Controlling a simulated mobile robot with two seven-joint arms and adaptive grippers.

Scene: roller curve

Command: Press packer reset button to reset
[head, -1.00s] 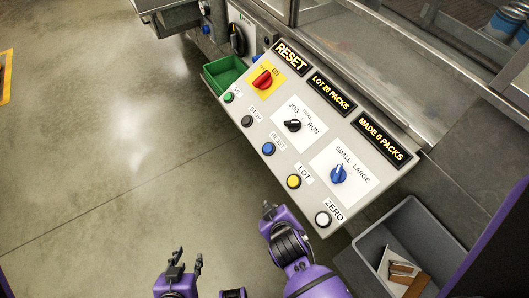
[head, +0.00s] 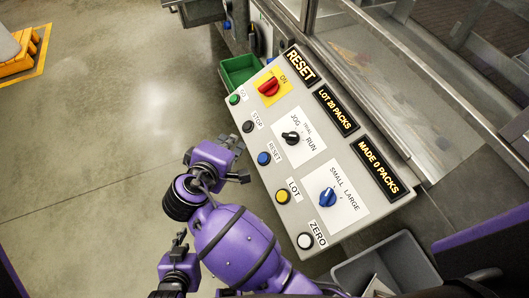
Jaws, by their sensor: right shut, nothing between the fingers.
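The blue reset button (head: 264,158) sits on the sloped grey control panel (head: 262,190), beside a label reading RESET. It is in plain view with nothing over it. My right gripper (head: 236,144) is shut and empty, left of the panel's edge near the stop and reset buttons. It appears apart from the blue button; its height over the panel is hard to judge. The top display (head: 301,65) reads RESET in yellow.
Along the panel are a green button (head: 235,99), a dark stop button (head: 249,126), a yellow lot button (head: 282,196) and a white zero button (head: 305,240). A red switch (head: 269,88) and two knobs sit inward. A grey bin (head: 395,258) stands below right.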

